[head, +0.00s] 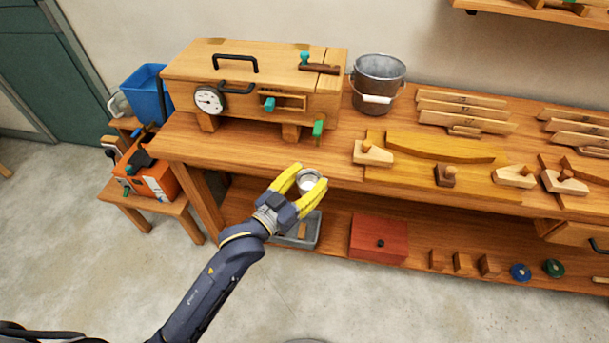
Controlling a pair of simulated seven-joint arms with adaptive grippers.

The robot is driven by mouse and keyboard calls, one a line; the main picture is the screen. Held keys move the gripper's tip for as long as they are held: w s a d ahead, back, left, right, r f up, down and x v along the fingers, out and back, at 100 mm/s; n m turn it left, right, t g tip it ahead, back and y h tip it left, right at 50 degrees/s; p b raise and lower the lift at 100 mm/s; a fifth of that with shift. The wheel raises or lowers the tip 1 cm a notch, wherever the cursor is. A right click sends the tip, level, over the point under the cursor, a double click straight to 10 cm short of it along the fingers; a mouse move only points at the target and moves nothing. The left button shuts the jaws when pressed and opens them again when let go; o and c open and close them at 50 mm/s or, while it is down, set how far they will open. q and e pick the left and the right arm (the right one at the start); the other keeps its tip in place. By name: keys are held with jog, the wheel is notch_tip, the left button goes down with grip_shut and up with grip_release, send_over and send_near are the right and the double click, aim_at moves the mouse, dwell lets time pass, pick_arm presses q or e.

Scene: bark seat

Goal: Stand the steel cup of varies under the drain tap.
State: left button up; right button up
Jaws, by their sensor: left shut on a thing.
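My left gripper (312,178) has yellow fingers closed around the steel cup (309,177). The cup is small, silvery and roughly upright, its open top facing the camera. Gripper and cup are in front of the bench's front edge, below the wooden steam box (245,80). A green-handled fitting (318,127) hangs at the box's lower right front and looks like the drain tap; its outlet is too small to make out. The cup is apart from it, lower and nearer in the picture. My right gripper is not in view.
The bench (343,170) has bare wood at its front edge near the cup. A metal bucket (378,82) stands right of the box. Planes and a yellow board (440,148) lie farther right. A grey tray (318,232) and red box (379,238) sit on the lower shelf.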

pick_arm(q)
jog(key=shift+w+d+f, duration=0.15)
jog(key=shift+w+f, duration=0.5)
jog(key=shift+w, duration=0.35)
jog(key=shift+w+d+f, duration=0.1)
jog(key=shift+w+f, duration=0.5)
jog(key=shift+w, duration=0.35)
jog(key=shift+w+d+f, duration=0.15)
jog(key=shift+w+f, duration=0.5)
jog(key=shift+w, duration=0.35)
jog(key=shift+w+d, duration=0.2)
jog(key=shift+w, duration=1.15)
jog(key=shift+w+d, duration=0.25)
jog(key=shift+w, duration=1.05)
jog(key=shift+w+d, duration=0.2)
jog(key=shift+w, duration=1.15)
jog(key=shift+f, duration=0.35)
jog(key=o, duration=1.3)
jog(key=shift+c, duration=0.2)
